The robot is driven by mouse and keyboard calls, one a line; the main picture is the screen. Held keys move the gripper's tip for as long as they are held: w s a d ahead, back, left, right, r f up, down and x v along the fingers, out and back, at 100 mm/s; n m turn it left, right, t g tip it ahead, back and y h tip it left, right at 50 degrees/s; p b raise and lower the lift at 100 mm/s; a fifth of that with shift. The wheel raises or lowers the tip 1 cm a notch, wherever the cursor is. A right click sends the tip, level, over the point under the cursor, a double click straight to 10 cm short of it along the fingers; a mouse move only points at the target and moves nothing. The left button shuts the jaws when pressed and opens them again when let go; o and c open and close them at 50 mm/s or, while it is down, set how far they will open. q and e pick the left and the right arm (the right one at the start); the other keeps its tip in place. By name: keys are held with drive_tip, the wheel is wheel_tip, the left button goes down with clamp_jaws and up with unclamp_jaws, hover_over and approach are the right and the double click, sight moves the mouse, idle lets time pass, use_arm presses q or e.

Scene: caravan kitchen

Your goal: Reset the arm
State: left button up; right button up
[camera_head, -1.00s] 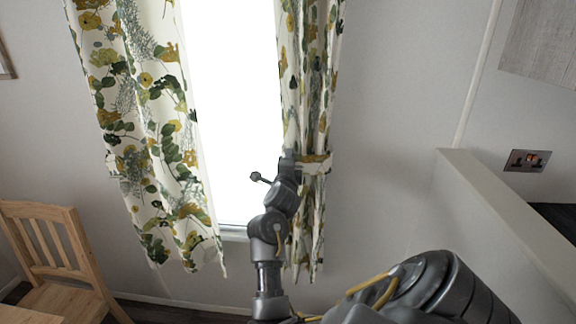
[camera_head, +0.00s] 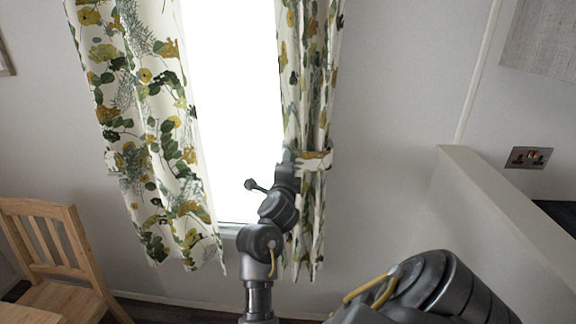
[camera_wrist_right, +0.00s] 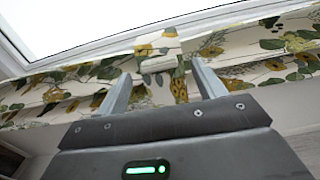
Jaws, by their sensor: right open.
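My right arm reaches up in the middle of the head view to the gathered right curtain (camera_head: 318,85). Its gripper (camera_head: 292,158) is close to the curtain's tieback (camera_head: 318,160); whether they touch is unclear. In the right wrist view the right gripper (camera_wrist_right: 163,78) is open, with its two fingers spread and pointing at the floral curtain (camera_wrist_right: 285,65). A piece of patterned cloth (camera_wrist_right: 157,48), which looks like the tieback, shows beyond and between the fingertips. Nothing is clearly held. My left gripper is not in view.
The left curtain (camera_head: 145,130) hangs beside the bright window (camera_head: 235,90). A wooden chair (camera_head: 50,245) stands at lower left. A half-height partition (camera_head: 490,200) and a wall socket (camera_head: 528,158) are on the right. The wall between curtain and partition is bare.

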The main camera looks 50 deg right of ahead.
drive_tip(key=shift+s+a, duration=0.45)
drive_tip(key=shift+a, duration=0.15)
